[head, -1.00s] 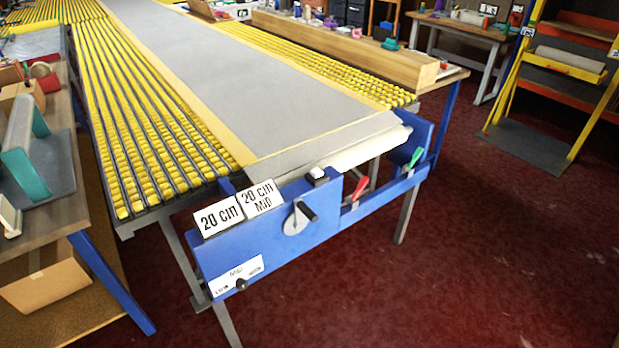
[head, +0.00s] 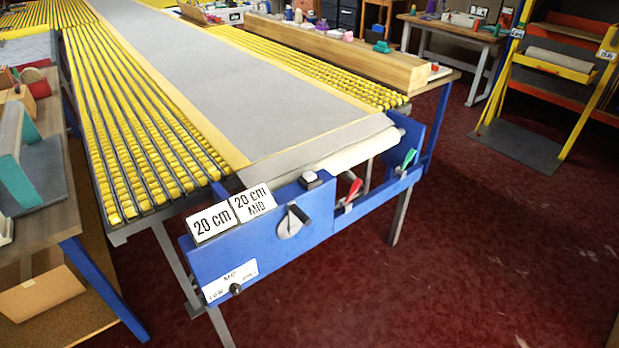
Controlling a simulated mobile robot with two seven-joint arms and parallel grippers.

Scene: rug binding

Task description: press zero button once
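Neither of my grippers is in the head view. A blue control box (head: 265,245) stands at the near end of the long roller table. On its top edge is a small pale block with a dark top (head: 311,179), which looks like a button; I cannot read any zero mark on it. Two white signs stand on the box: one reads "20 cm" (head: 212,222), the other "20 cm" with a second, unclear line (head: 254,203). The front has a round dial with a black handle (head: 290,221), a white scale plate (head: 230,280) and a small black knob (head: 236,289).
A red lever (head: 350,192) and a green lever (head: 408,159) sit on the blue frame right of the box. Grey material (head: 230,100) lies along the table between yellow rollers. A cluttered bench (head: 45,170) stands at left. The dark red floor (head: 450,270) at right is clear.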

